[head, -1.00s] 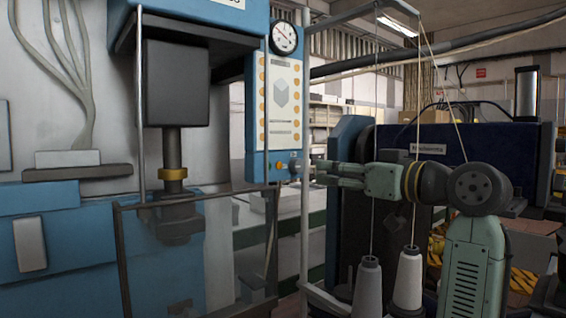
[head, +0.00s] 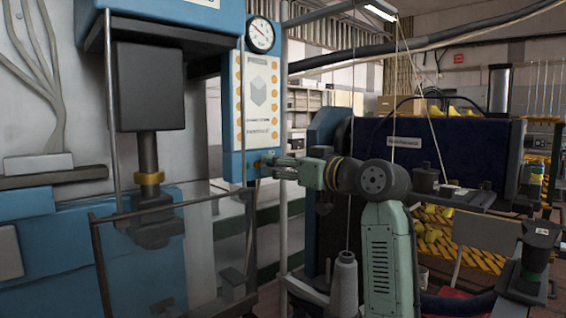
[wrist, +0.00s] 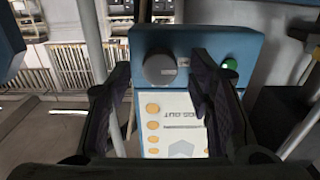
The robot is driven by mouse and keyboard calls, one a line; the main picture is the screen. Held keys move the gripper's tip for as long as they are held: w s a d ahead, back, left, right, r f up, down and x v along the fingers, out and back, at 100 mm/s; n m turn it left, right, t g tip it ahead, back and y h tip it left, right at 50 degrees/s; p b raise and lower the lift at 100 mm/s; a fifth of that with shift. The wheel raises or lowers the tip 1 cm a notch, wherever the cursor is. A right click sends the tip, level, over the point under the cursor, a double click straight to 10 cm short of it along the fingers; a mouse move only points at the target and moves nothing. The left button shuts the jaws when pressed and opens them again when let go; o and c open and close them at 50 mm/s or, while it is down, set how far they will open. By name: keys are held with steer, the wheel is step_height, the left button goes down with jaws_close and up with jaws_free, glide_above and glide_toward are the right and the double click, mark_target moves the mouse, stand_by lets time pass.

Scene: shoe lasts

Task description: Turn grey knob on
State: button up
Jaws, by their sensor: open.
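The grey knob (wrist: 160,69) is round and sits on the blue control panel (wrist: 190,38), which appears upside down in the wrist view. My gripper (wrist: 161,64) is open, with one dark finger on each side of the knob in the picture. I see space between the fingers and the knob and cannot tell how far the tips are from the panel face. In the head view my gripper (head: 270,164) is at the panel's lower right corner, and its fingers largely hide the knob there.
A green button (wrist: 230,68) sits beside the knob, near the right finger. A pressure gauge (head: 260,35) tops the panel. A grey upright post (head: 283,210) stands close to my gripper. A clear guard (head: 205,245) is below left, and a thread cone (head: 344,285) stands below.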

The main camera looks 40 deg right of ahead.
steer(key=shift+c, duration=0.2)
jaws_close()
stand_by(0.4)
steer(key=shift+d+f+m, duration=0.1)
steer(key=shift+m, duration=4.35)
steer(key=shift+d+f+m, duration=0.1)
steer(key=shift+m, duration=4.35)
